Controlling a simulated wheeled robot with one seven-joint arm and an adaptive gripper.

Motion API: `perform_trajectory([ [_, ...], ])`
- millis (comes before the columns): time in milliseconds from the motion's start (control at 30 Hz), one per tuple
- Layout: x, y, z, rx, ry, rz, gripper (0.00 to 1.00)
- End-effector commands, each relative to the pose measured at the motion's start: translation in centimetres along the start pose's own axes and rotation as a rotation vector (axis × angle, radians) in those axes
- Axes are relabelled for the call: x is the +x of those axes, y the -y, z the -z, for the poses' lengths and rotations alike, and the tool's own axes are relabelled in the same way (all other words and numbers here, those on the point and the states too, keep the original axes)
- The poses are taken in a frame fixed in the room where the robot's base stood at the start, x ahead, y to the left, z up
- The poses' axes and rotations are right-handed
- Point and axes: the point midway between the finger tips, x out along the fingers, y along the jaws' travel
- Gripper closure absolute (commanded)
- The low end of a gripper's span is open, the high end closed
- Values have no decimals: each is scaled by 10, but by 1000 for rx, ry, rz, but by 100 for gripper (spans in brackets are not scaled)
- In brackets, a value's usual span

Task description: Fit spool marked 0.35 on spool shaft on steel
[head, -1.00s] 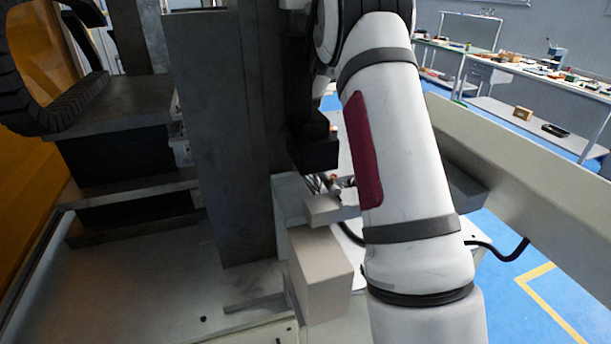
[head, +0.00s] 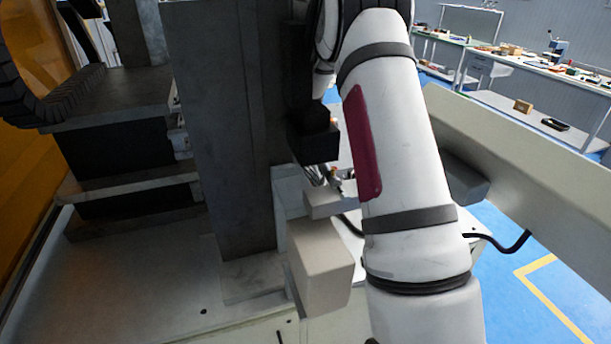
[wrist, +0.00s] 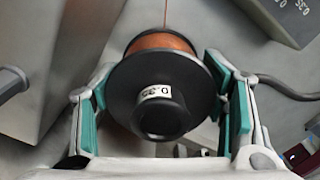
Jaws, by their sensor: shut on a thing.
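The spool (wrist: 150,88), with black flanges and copper-coloured wire, is in the middle of the wrist view. Its white label appears upside down and reads 0.35. My gripper (wrist: 160,66) is shut on the spool, with teal pads at its left and right sides. A thin copper strand runs up from the spool.
A grey block (wrist: 284,22) with a white label stands at the wrist view's upper right. A dark rod end (wrist: 12,82) shows at its left. In the head view, a tall dark column (head: 222,130) and a pale block (head: 318,268) stand left of my arm.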

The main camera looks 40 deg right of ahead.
Motion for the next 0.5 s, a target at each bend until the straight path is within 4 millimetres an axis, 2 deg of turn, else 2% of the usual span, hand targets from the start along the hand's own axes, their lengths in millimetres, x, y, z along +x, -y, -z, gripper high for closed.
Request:
perform_trajectory([
  [267, 5, 0, 0, 0, 1, -2, 87],
  [300, 5, -1, 0, 0, 2, -2, 28],
  [367, 5, 0, 0, 0, 2, -2, 14],
  [400, 5, 0, 0, 0, 1, -2, 11],
  [500, 5, -1, 0, 0, 2, -2, 11],
])
